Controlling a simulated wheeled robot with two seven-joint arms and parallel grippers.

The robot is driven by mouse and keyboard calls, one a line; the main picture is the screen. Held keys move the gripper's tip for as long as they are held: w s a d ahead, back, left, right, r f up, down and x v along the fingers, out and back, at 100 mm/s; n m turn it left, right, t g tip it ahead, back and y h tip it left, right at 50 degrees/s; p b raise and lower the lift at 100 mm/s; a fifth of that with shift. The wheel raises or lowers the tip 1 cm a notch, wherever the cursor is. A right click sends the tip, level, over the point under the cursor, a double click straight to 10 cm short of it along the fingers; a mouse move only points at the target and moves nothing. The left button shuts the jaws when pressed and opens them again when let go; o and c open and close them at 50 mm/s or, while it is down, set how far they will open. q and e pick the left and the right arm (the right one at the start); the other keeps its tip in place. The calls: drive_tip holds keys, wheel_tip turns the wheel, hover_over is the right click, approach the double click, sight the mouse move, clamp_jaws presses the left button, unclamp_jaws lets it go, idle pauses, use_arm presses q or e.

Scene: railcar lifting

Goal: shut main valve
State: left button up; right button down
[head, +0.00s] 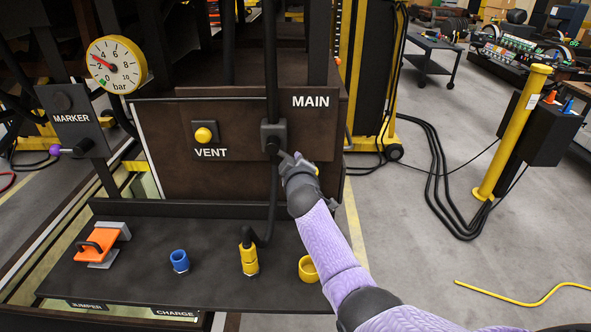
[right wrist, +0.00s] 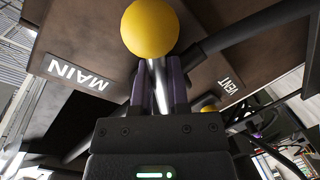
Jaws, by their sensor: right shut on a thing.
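The main valve shows as a dark grey block (head: 274,133) on the brown panel, under the white word MAIN, with a black hose above and below it. My right gripper (head: 284,158) is at the valve's lower right in the head view. In the right wrist view, the fingers of my right gripper (right wrist: 159,78) are shut on a silver lever (right wrist: 157,98), whose yellow ball knob (right wrist: 150,28) sticks out beyond the fingertips. In the head view the gripper hides most of the lever. My left gripper is not in view.
A yellow vent knob (head: 203,135) sits left of the valve. A pressure gauge (head: 116,65) and a marker plate (head: 74,119) stand further left.

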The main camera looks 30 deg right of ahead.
drive_tip(key=n, duration=0.1)
drive_tip(key=r+n+p, duration=0.1)
drive_tip(key=d+r+n+p, duration=0.1)
drive_tip(key=shift+s+r+g+h, duration=0.1)
drive_tip(key=shift+s+g+h, duration=0.15)
drive_tip(key=shift+g+h, duration=0.05)
drive_tip(key=shift+r+n+h+p, duration=0.4)
drive_tip(key=shift+r+n+p, duration=0.5)
drive_tip(key=shift+n+p, duration=0.5)
drive_tip(key=shift+d+g, duration=0.1)
drive_tip(key=shift+g, duration=0.2)
drive_tip(key=c, duration=0.6)
unclamp_jaws()
drive_tip(key=shift+c, duration=0.2)
drive_tip(key=p+v, duration=0.1)
drive_tip(key=v, duration=0.9)
drive_tip(key=shift+p, duration=0.3)
